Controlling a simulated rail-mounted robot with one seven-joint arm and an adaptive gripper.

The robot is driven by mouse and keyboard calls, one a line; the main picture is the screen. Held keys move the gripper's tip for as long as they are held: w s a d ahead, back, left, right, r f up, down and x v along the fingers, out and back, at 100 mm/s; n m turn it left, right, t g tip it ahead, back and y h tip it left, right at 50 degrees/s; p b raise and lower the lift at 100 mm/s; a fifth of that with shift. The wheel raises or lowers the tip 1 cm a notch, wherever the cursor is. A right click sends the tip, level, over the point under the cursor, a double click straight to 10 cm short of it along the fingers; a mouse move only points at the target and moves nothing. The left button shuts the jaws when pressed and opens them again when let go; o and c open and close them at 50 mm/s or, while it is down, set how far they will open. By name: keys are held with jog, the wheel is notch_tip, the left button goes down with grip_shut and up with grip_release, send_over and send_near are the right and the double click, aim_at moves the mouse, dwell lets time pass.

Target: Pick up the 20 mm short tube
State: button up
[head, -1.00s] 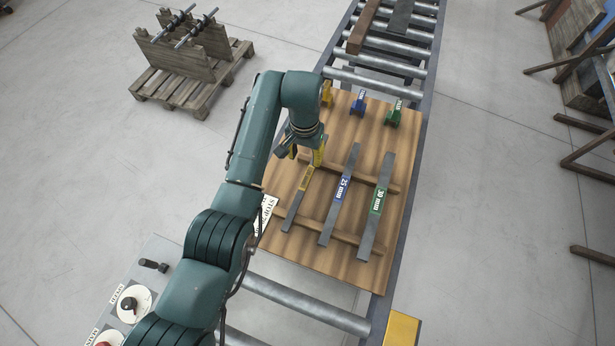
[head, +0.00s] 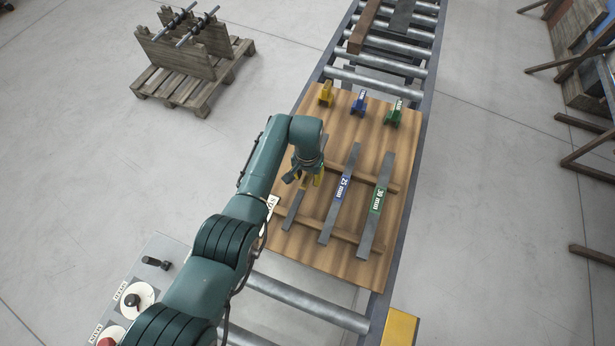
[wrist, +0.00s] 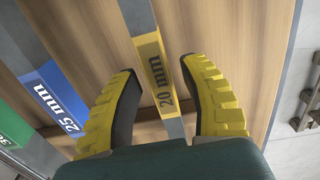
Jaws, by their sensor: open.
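The 20 mm short tube (wrist: 157,75) is a grey bar with a yellow band marked "20 mm". In the head view its lower end (head: 293,214) shows at the left of the board, while my gripper covers much of the upper part. My gripper (wrist: 158,68) is open, with one yellow, ridged finger on each side of the banded part. Gaps show between the fingers and the tube in the wrist view. In the head view my gripper (head: 309,179) is over the tube's middle. The wrist view does not settle how far above it the fingertips are.
Blue 25 mm (head: 339,195) and green 30 mm (head: 375,205) bars lie to the right on wooden battens (head: 347,238). Yellow (head: 326,94), blue (head: 359,103) and green (head: 394,113) pieces stand at the board's far edge. The wooden board (head: 330,268) sits over rollers.

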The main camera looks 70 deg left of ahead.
grip_shut()
